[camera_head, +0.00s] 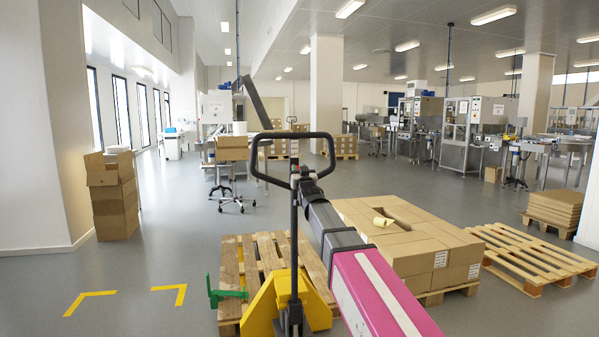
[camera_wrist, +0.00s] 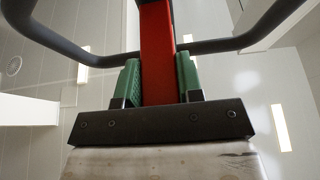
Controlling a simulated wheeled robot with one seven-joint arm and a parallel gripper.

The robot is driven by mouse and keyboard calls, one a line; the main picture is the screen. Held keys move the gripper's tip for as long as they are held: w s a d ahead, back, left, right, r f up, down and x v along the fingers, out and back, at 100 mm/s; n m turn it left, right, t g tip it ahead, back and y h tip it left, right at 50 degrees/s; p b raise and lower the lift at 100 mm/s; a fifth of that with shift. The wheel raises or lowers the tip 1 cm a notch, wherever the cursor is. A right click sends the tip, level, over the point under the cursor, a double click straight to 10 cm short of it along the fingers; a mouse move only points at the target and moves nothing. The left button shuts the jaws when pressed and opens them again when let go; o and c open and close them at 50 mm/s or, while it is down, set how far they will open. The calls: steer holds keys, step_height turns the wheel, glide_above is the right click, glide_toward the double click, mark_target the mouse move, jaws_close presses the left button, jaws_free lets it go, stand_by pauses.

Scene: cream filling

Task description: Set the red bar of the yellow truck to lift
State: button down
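The yellow truck (camera_head: 262,308) stands at the bottom middle of the head view, with a dark upright handle shaft and a black loop handle (camera_head: 254,158) on top. In the wrist view the red bar (camera_wrist: 157,50) runs up the middle, inside the dark loop handle (camera_wrist: 78,48). My gripper (camera_wrist: 159,75) has one green finger on each side of the red bar, very close to it. I cannot tell whether both fingers press on it. In the head view my arm reaches from the lower right to the handle, and hides the bar there.
A wooden pallet (camera_head: 231,262) lies around the truck's front. Stacked cartons (camera_head: 420,262) on a pallet stand to the right, with an empty pallet (camera_head: 530,258) beyond. Cartons (camera_head: 116,212) stand at the left by a column. Grey floor with yellow marks is clear at the left.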

steer(key=f, duration=0.3)
steer(key=shift+w+f, duration=0.1)
steer(key=shift+w, duration=0.1)
steer(key=c, duration=0.8)
jaws_free()
steer(key=shift+o, duration=0.2)
steer(key=v, duration=1)
steer(key=shift+s, duration=0.35)
steer(key=shift+f, duration=0.15)
